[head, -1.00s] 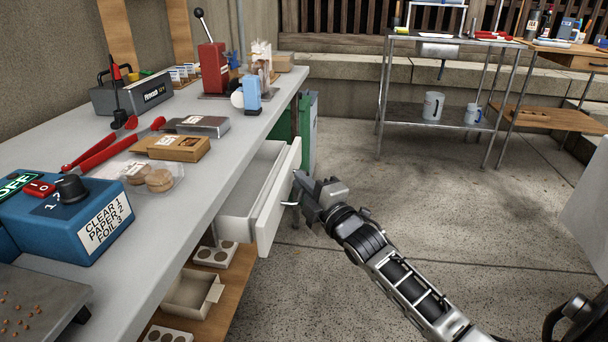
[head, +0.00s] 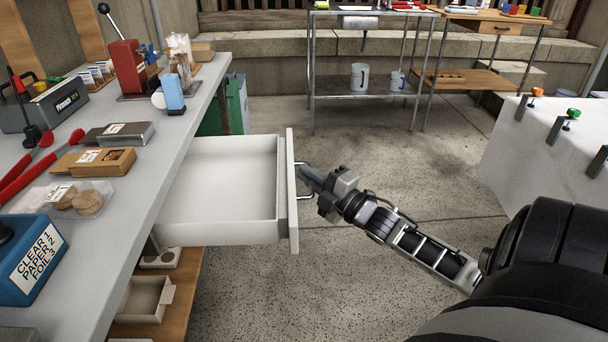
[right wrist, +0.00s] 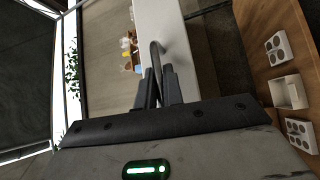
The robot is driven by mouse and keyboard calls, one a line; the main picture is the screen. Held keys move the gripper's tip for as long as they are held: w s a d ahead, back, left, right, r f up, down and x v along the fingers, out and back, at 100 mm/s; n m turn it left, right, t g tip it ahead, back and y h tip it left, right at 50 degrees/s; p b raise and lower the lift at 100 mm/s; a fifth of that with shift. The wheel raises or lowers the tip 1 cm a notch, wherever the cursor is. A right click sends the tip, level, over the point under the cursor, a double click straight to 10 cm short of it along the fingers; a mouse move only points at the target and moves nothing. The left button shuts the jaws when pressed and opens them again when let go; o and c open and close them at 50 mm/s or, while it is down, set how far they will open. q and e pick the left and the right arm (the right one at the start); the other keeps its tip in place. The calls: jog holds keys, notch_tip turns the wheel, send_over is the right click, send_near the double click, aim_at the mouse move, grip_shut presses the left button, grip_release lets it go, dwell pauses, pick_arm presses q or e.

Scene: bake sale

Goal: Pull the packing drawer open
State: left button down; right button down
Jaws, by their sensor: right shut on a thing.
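The white packing drawer (head: 222,185) stands well out from under the left worktop in the head view, and its inside looks empty. Its front panel (head: 292,215) faces right and carries a metal bar handle (head: 303,167). My right gripper (head: 312,179) is at the handle, with its fingers closed around the bar. In the right wrist view the fingers (right wrist: 159,90) are shut on the curved handle (right wrist: 156,58) against the white drawer front (right wrist: 178,40). My left gripper is in neither view.
The worktop (head: 120,215) holds a blue dial box (head: 30,262), cookies in a clear pack (head: 85,200) and a red press (head: 127,68). A lower shelf (head: 185,290) holds open boxes.

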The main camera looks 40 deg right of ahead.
jog(key=c, duration=1.8)
grip_release()
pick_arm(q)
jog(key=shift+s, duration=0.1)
pick_arm(e)
jog(key=shift+s, duration=0.1)
